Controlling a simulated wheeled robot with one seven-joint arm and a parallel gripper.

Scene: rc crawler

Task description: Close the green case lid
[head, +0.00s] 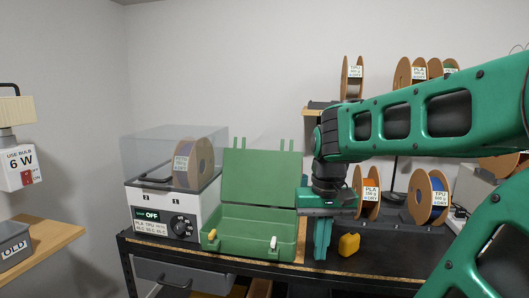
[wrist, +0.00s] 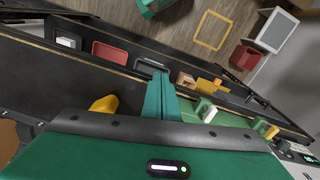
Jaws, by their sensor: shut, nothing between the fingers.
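The green case stands open on the dark bench. My gripper (head: 322,257) is shut and empty, pointing down just right of the case, near the front of the bench. In the wrist view its shut fingers (wrist: 158,80) show at the centre, with part of the case base (wrist: 235,118) to their right. The lid cannot be made out in the wrist view.
A filament dryer (head: 163,212) with a clear cover and a spool stands close left of the case. A yellow object (head: 349,244) lies right of my gripper. Spools (head: 430,195) stand at the back right. The bench's front edge (head: 200,258) is close before the case.

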